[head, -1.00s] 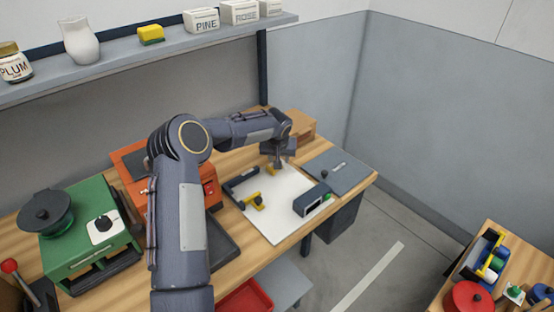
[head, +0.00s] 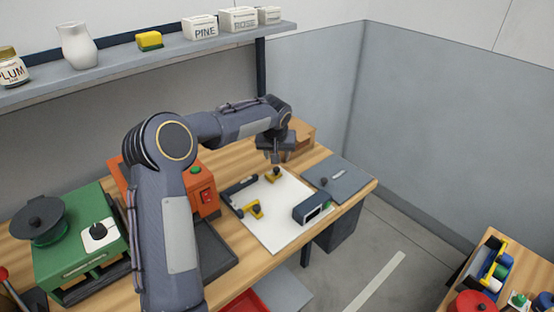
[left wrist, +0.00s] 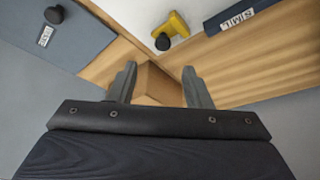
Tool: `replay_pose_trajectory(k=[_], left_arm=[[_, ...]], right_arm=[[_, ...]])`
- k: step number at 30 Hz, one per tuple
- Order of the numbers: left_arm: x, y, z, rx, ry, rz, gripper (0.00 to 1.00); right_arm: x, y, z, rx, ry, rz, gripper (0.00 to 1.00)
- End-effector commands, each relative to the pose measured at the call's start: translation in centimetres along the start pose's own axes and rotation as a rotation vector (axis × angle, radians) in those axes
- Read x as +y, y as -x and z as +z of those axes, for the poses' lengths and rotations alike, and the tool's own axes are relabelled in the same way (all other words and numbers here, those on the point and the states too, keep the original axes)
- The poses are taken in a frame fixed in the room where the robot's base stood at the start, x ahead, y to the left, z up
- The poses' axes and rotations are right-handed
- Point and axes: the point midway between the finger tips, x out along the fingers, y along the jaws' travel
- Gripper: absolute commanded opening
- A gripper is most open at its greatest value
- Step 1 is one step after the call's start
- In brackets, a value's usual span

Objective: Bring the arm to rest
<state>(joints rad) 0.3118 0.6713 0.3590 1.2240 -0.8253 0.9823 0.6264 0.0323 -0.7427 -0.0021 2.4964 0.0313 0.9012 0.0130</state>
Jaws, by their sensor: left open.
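My left arm comes in from the lower left of the head view and reaches over the workbench. Its gripper (head: 278,155) hangs above the back of the bench, clear of the surface. In the left wrist view the two fingers (left wrist: 160,85) are spread apart with nothing held between them. A brown wooden block or box (left wrist: 157,82) shows beyond the fingers, on the bench. My right gripper is in neither view.
An orange machine (head: 206,193) and green box (head: 75,245) stand left. A shelf (head: 170,55) runs above.

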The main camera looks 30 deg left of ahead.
Motion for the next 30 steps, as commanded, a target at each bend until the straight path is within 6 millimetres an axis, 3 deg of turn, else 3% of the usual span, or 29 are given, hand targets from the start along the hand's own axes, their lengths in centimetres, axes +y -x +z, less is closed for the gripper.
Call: replay_pose_trajectory(k=[14, 18, 20, 23, 27, 30], left_arm=[[0.0, 0.2, 0.1, 0.001, -0.002, 0.001, 0.45], [-0.1, 3.3, 1.2, 0.006, -0.035, 0.014, 0.45], [-0.4, 5.7, 2.5, 0.007, -0.059, 0.026, 0.45], [-1.0, 10.3, 6.1, 0.003, -0.104, 0.055, 0.45], [-2.3, 15.6, 12.5, -0.006, -0.143, 0.113, 0.45], [-3.2, 18.2, 17.7, -0.01, -0.155, 0.168, 0.45]], right_arm=[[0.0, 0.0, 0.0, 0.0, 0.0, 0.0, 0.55], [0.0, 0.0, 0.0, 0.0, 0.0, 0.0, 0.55], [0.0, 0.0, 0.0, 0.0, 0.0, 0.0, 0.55], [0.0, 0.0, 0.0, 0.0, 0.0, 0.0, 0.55], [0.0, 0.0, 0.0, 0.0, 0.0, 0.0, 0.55], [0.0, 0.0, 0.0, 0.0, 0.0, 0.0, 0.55]])
